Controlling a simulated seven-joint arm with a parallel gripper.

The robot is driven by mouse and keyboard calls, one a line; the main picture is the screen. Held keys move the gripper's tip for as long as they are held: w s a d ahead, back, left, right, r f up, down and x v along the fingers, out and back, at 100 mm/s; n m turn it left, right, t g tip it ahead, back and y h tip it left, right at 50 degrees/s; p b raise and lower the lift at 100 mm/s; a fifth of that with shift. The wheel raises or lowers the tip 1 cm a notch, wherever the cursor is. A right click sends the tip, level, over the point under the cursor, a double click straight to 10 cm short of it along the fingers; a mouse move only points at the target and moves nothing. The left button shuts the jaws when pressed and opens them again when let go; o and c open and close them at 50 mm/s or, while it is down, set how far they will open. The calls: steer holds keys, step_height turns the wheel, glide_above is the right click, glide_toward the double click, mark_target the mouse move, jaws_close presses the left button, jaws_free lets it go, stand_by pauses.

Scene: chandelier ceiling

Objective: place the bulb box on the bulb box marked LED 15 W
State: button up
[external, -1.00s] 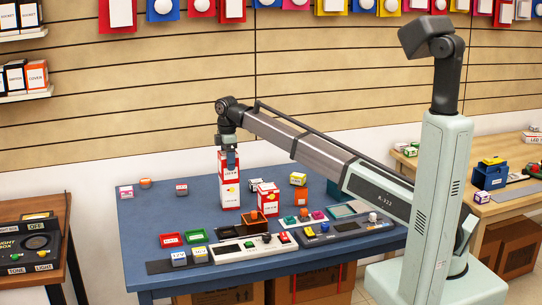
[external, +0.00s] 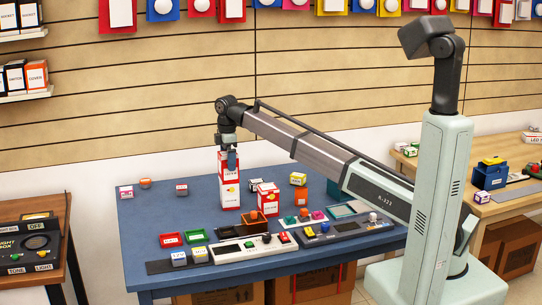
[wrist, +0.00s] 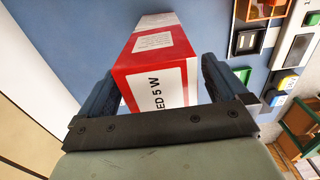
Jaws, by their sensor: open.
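Two red and white bulb boxes stand stacked on the blue table (external: 330,192): an upper box (external: 224,168) directly on a lower box (external: 230,198), both upright. My gripper (external: 231,160) is at the upper box. In the wrist view my open gripper (wrist: 160,95) has a finger on either side of a box marked "ED 5 W" (wrist: 160,84), its first letter hidden; gaps show beside it. The lower box's marking is too small to read. A third red and white box (external: 268,202) stands to the right.
Red and green trays (external: 171,240) and switch panels (external: 240,249) fill the table front. The table's back left is mostly clear.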

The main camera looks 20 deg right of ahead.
step_height(320, 180, up, 12)
steer(key=shift+f, duration=0.1)
stand_by(0.4)
stand_by(0.3)
